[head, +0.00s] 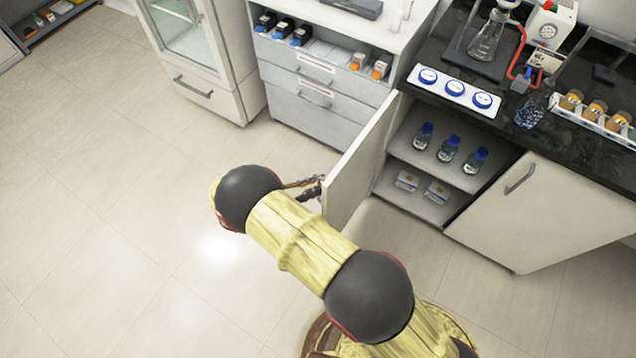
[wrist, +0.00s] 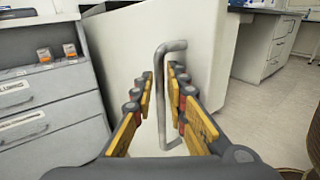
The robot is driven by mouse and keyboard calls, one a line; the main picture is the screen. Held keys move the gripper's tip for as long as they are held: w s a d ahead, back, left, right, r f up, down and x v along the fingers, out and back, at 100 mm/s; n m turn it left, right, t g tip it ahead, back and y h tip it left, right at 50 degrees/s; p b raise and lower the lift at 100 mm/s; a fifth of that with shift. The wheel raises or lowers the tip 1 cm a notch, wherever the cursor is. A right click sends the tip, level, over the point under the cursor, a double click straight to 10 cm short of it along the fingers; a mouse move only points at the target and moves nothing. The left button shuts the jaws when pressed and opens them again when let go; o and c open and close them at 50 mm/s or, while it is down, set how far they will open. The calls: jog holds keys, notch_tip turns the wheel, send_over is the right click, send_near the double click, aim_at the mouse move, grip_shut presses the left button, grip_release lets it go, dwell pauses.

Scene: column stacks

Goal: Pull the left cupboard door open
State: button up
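The left cupboard door (head: 362,165) is a pale panel swung well out from the cupboard, about square to its front. Its inside and the shelves behind it show. In the wrist view, the door's pale outer face (wrist: 205,70) fills the middle, with a grey upright bar handle (wrist: 160,105) on it. My gripper (wrist: 160,78) has its yellow and dark fingers on both sides of the handle, close against it, shut on the bar. In the head view, my gripper (head: 312,190) is small and partly hidden at the door's outer side.
Blue-capped bottles (head: 448,149) and small boxes stand on the open cupboard's shelves. The right cupboard door (head: 545,210) is closed. A drawer unit (head: 320,95) stands left of the open door. Glassware and a tray crowd the black counter (head: 432,72). The floor (head: 110,200) to the left is clear.

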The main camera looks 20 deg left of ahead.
jog(key=shift+a, duration=0.1)
jog(key=v, duration=1.1)
jog(key=shift+s+a, duration=0.3)
